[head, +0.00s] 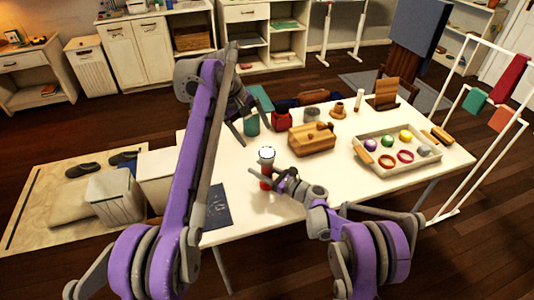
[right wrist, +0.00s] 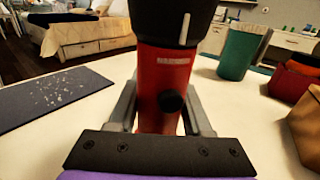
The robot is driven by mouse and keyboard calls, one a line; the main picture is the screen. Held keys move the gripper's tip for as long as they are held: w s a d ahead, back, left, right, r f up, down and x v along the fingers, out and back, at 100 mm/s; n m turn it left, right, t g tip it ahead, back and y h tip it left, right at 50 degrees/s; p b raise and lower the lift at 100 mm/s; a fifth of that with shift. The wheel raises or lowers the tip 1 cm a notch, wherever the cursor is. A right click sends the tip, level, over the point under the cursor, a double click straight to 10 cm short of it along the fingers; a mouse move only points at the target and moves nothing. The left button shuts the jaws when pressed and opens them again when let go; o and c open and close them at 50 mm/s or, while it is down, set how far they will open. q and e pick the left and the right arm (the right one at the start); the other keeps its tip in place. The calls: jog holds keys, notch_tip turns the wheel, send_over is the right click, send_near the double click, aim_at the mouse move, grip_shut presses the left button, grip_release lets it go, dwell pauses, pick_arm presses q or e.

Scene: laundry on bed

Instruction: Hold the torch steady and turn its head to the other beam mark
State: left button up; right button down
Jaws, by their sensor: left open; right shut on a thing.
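The torch (head: 266,170) stands upright on the white table, with a red body and a pale round top in the head view. In the right wrist view its red body (right wrist: 160,75) has a dark round knob and a small pale mark near the top. Its black head (right wrist: 165,18) carries a white line, which sits right of the small mark. My right gripper (head: 277,183) is shut on the red body, and its fingers show on both sides in the wrist view. My left gripper (head: 250,130) is open and empty, above and behind the torch.
A teal cup (head: 251,124), red container (head: 281,121) and wooden box (head: 311,139) stand behind the torch. A tray (head: 425,165) of coloured balls and rings is at right. A dark speckled mat (head: 217,208) lies at front left. Bare table surrounds the torch's front.

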aim_at(266, 153)
pick_arm(q)
jog(key=d+f+m, duration=0.1)
jog(key=f+m, duration=0.2)
jog(key=m, duration=0.3)
jog(key=w+d+f+m, duration=0.1)
jog(key=f+m, duration=0.3)
jog(key=m, duration=0.3)
jog(key=d+f+m, duration=0.2)
jog(key=f+m, duration=0.1)
jog(key=m, duration=0.4)
jog(key=shift+w+f, duration=0.4)
jog(key=shift+c, duration=0.2)
jog(key=c, duration=1.3)
